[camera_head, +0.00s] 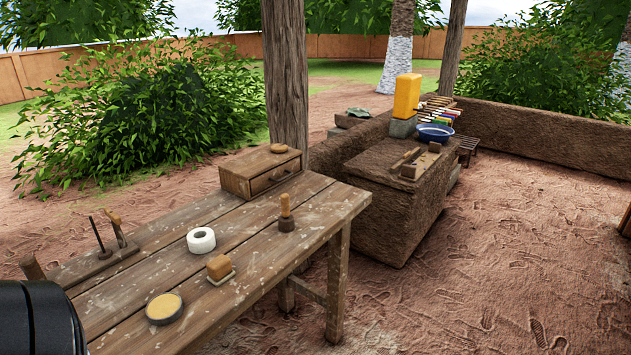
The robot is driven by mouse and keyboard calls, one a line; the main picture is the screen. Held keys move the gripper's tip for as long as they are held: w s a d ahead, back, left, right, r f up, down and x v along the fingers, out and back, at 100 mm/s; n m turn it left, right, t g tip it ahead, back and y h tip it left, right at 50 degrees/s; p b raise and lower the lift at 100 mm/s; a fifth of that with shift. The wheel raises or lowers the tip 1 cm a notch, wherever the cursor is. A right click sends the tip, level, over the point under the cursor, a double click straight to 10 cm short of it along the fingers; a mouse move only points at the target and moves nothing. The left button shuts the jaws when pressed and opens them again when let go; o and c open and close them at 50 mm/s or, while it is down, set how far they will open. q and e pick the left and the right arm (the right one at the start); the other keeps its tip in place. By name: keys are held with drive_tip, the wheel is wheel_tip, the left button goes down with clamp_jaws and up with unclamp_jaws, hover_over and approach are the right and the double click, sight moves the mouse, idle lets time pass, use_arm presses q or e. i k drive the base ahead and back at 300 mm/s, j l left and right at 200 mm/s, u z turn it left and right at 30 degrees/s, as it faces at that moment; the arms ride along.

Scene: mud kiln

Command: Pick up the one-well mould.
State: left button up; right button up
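No gripper of mine shows in the head view; only a dark rounded part, probably of my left arm, shows at the lower left edge. A small wooden block-like piece (418,165) lies on top of the mud bench (385,210), beside a thin wooden stick (405,158). It may be the one-well mould, but it is too small to see any well. Nothing on the near table (205,235) is clearly a mould.
A blue basin (435,133) and yellow container (407,95) stand farther back. Open ground lies right.

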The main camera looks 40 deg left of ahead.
sight(201, 241)
drive_tip(key=i, duration=1.45)
drive_tip(key=i+u, duration=0.4)
drive_tip(key=i+l+u, duration=0.2)
drive_tip(key=i+u, duration=0.2)
drive_tip(key=u, duration=1.55)
drive_tip(key=k+j, duration=0.05)
